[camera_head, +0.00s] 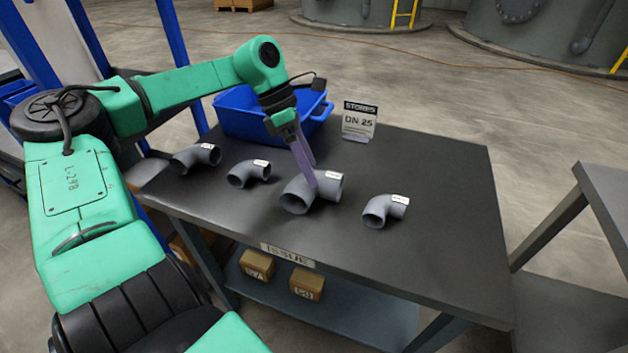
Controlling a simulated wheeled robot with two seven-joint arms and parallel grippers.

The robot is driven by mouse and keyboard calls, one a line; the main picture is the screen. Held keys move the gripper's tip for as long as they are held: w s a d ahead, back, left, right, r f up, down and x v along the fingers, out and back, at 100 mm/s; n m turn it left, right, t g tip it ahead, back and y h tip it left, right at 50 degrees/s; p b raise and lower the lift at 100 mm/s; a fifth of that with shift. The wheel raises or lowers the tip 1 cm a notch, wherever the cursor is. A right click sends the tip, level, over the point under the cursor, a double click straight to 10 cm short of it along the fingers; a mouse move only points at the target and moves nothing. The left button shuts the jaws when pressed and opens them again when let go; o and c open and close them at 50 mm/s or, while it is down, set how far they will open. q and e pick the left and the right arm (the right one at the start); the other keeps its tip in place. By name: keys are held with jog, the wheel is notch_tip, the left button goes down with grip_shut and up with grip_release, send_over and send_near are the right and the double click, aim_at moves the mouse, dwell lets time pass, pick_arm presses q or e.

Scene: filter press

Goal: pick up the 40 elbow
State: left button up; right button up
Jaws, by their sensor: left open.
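Several grey pipe elbows with small white labels stand in a row on the dark table (440,215). The labels are too small to read, so I cannot tell which one is the 40. From left to right they are a first elbow (195,158), a second elbow (248,174), a third and largest elbow (296,196), and a fourth elbow (383,211). My left gripper (309,176) points down at the largest elbow, its purple fingers overlapping that elbow's top. It is open. I cannot tell whether the fingers touch the elbow. My right gripper is out of view.
A blue bin (240,121) stands at the table's back left, behind the elbows. A sign reading "STORES DN 25" (359,122) stands at the back edge. The table's right part is bare. Cardboard boxes (307,283) sit on the lower shelf. Another table (608,190) is at right.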

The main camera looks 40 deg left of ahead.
pick_arm(q)
jog(key=x, duration=0.3)
jog(key=shift+d+f, duration=0.1)
jog(key=shift+f, duration=0.3)
grip_shut()
jog(key=shift+w+r, duration=0.1)
